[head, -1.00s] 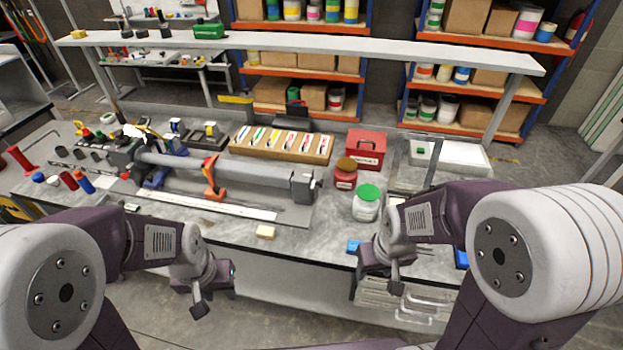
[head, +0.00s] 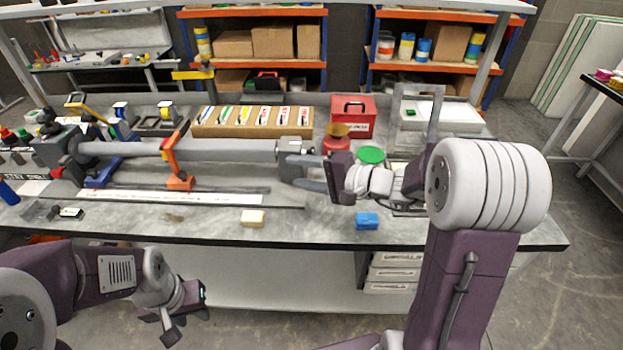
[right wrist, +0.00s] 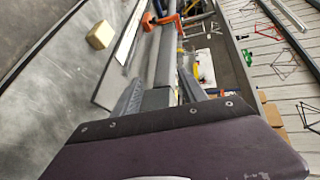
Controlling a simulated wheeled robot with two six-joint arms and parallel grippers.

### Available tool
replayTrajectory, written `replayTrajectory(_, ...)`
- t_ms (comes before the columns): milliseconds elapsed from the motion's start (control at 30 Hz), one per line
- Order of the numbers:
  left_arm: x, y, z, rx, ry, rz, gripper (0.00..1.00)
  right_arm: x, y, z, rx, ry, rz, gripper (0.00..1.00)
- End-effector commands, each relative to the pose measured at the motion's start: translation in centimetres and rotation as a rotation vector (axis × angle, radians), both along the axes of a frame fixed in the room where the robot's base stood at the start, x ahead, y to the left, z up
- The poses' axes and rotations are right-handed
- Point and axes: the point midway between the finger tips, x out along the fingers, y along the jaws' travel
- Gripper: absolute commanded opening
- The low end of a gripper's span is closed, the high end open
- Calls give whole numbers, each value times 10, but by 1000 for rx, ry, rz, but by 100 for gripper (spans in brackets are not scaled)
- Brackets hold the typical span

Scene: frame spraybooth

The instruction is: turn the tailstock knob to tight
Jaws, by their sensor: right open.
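The tailstock (head: 296,148) is a grey block at the right end of the long grey tube on the bench fixture. I cannot make out its knob, which my right gripper hides or which is too small to see. My right gripper (head: 291,172) is open, its fingers pointing left at the tailstock's right end. In the right wrist view the tailstock's grey block (right wrist: 158,98) shows between the two fingers; I cannot tell whether they touch it. My left gripper (head: 186,324) hangs in front of the bench, away from the fixture; its jaw opening is unclear.
A yellow block (head: 252,217) and a blue block (head: 367,220) lie near the bench's front edge.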

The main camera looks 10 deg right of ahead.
Motion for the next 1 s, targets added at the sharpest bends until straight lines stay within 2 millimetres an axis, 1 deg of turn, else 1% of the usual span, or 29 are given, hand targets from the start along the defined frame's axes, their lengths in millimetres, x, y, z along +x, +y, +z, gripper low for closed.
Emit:
replayTrajectory(33, 0, 0, -47, 0, 0, 0, 36, 17, -27, -36, 44, -43, -89, 50)
replayTrajectory(100, 0, 0, -66, 0, 0, 0, 36, 34, -59, -43, 89, -90, -189, 50)
replayTrajectory(200, 0, 0, -80, 0, -1, 0, 36, 45, -90, -48, 123, -127, -278, 50)
replayTrajectory(300, 0, 0, -81, 0, -1, 0, 36, 48, -103, -46, 136, -142, -316, 50)
replayTrajectory(467, 0, 0, -77, 0, -1, 0, 36, 52, -102, -42, 137, -142, -318, 50)
replayTrajectory(567, 1, 0, -75, 0, -1, 0, 36, 64, -94, -43, 138, -140, -315, 50)
replayTrajectory(800, 0, 0, -71, 0, -1, 0, 36, 108, -69, -47, 136, -140, -314, 50)
replayTrajectory(900, 0, 0, -69, 0, -1, 0, 36, 120, -63, -47, 136, -140, -315, 50)
replayTrajectory(1000, 0, 0, -69, 0, -1, 0, 36, 126, -59, -49, 136, -139, -316, 50)
